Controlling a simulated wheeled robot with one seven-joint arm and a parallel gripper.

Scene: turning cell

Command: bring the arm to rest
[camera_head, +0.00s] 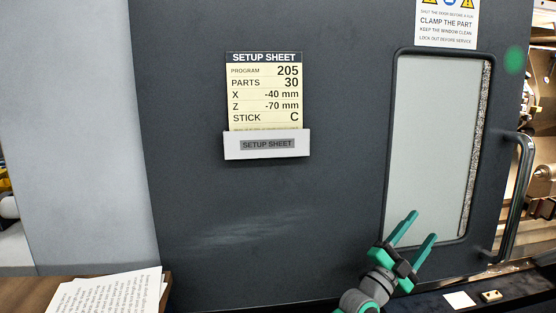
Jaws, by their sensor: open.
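My gripper (419,229) is in the lower right of the head view, with green fingers on a dark body. Its two fingers are apart, and nothing shows between them. It points up and to the right, in front of the lower part of the door window (435,140). My grey wrist link shows below it at the bottom edge. The rest of the arm is out of the picture.
A dark machine door (330,215) fills the middle, with a setup sheet (265,95) in a white holder (267,152). A door handle (521,190) stands out at right. Printed papers (110,294) lie on a brown surface (60,285) at lower left.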

